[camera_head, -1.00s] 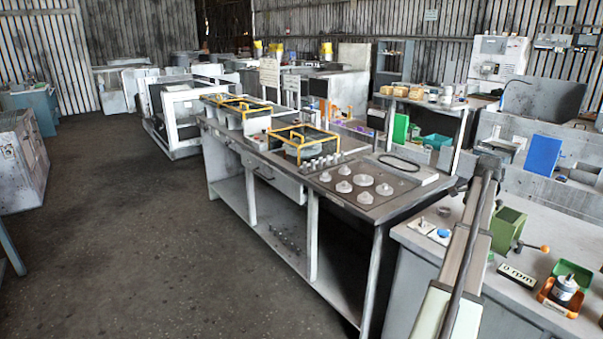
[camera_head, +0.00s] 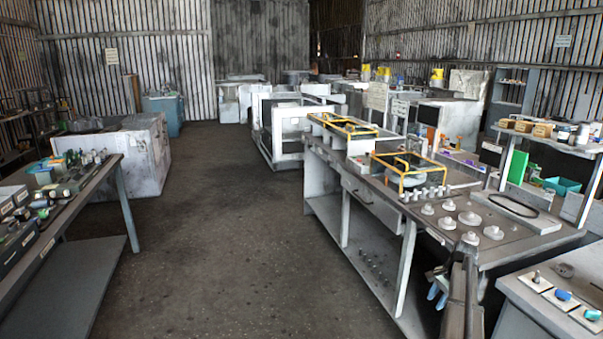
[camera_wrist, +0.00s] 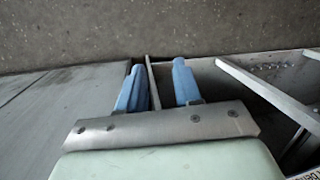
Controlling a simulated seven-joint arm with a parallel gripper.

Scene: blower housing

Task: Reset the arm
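My gripper (camera_wrist: 158,82) shows in the wrist view with its two blue fingers spread apart and nothing held between them. The fingers point toward the floor and the edge of a bench. In the head view my gripper (camera_head: 437,291) shows as small blue fingers beside the front of the long workbench (camera_head: 368,200), below its top. My arm covers part of the bench's near end. I cannot tell from the frames whether the gripper touches the bench.
A second table (camera_head: 62,250) with small parts stands at the left. A grey counter (camera_head: 540,305) with small switches is at the lower right. A grey cabinet (camera_head: 140,155) stands behind the left table. The floor (camera_head: 240,240) between the table and the workbench is clear.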

